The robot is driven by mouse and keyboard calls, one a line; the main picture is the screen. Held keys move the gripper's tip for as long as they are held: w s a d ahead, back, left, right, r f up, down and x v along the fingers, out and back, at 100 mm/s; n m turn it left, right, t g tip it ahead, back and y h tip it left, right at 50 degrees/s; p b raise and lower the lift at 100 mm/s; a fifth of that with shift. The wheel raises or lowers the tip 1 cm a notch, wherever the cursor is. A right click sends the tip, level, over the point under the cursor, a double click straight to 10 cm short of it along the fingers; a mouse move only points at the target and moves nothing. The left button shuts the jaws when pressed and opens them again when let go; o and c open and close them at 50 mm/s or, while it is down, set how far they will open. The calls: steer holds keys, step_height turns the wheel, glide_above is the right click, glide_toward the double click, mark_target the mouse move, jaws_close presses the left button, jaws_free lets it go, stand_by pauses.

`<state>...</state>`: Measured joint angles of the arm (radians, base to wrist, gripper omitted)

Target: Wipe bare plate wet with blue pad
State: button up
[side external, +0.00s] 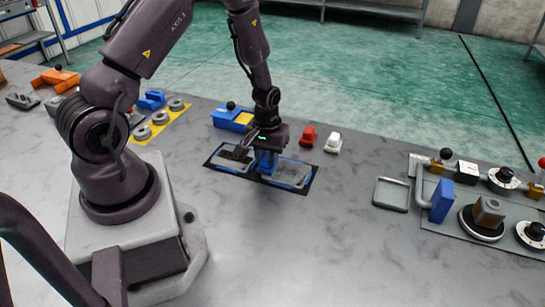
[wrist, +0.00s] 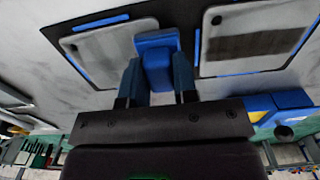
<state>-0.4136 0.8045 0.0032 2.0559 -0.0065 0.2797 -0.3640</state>
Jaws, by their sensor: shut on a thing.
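My gripper (side external: 266,150) is shut on a blue pad (wrist: 157,62), which also shows in the side view (side external: 265,161). The pad is over the gap between two grey plates on a black mat (side external: 312,183) with blue edging. One plate (side external: 291,174) is plain light grey; it is at left in the wrist view (wrist: 100,55). The other plate (side external: 228,160) carries a dark band, at right in the wrist view (wrist: 225,60). I cannot tell whether the pad touches a plate or the mat.
A blue and yellow block (side external: 230,117), a red piece (side external: 308,136) and a white piece (side external: 333,142) stand behind the mat. An empty grey tray (side external: 391,194) lies to the right, before a panel of knobs. The table in front of the mat is clear.

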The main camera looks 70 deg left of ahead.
steer(key=shift+w+d, duration=3.6)
steer(key=shift+w+d+r, duration=0.1)
steer(key=shift+w+d, duration=0.05)
step_height(320, 180, up, 8)
